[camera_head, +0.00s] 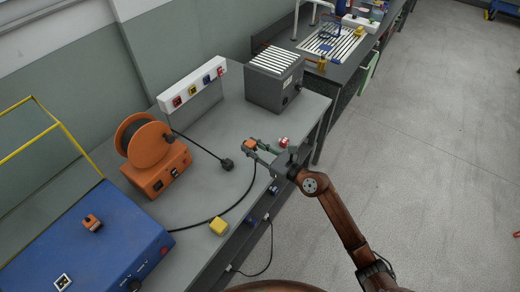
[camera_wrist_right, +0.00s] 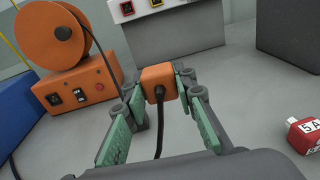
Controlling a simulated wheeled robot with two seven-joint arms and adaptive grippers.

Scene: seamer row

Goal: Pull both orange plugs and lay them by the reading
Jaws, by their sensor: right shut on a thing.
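My right gripper (camera_head: 256,147) is shut on an orange plug (camera_head: 249,145) over the grey bench. In the right wrist view the gripper (camera_wrist_right: 158,90) has its green pads on both sides of the orange plug (camera_wrist_right: 159,82), and a black cable leaves its near face. Another orange plug (camera_head: 92,222) sits on top of the blue machine (camera_head: 90,255) at the lower left. A small red block (camera_head: 284,142) lies just right of the gripper; in the wrist view this red block (camera_wrist_right: 306,134) has a white "5 A" label. I see no clear reading display. My left gripper is out of view.
A white socket strip (camera_head: 193,84) and dark grey box (camera_head: 273,80) stand behind. A black cable crosses the bench.

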